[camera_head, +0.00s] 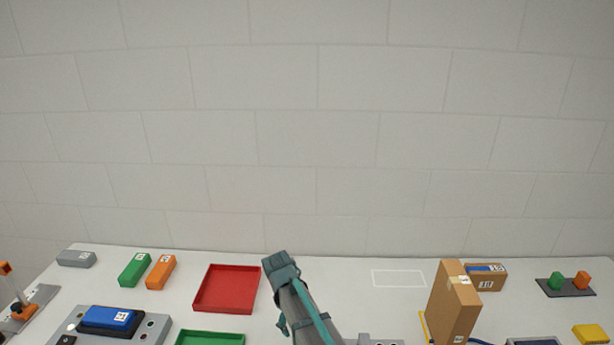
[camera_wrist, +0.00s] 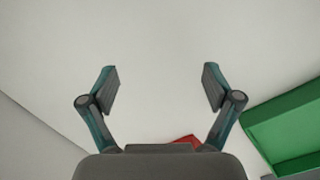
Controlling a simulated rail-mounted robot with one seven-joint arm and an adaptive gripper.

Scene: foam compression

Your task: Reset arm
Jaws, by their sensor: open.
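My arm (camera_head: 301,305) rises from the bottom middle of the head view, over the white table. My gripper (camera_wrist: 160,85) is open and empty in the wrist view, its two fingers wide apart over a plain pale surface. The fingertips cannot be made out in the head view. In the wrist view a green tray (camera_wrist: 285,120) lies to the right of the fingers, and a bit of red (camera_wrist: 186,141) shows just past the gripper body.
A red tray (camera_head: 228,290) and a green tray (camera_head: 210,337) lie left of my arm. Green (camera_head: 135,268) and orange (camera_head: 160,272) blocks and a blue block (camera_head: 108,318) on a grey device are further left. A tall cardboard box (camera_head: 453,305) stands right. A white outlined rectangle (camera_head: 398,278) is bare.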

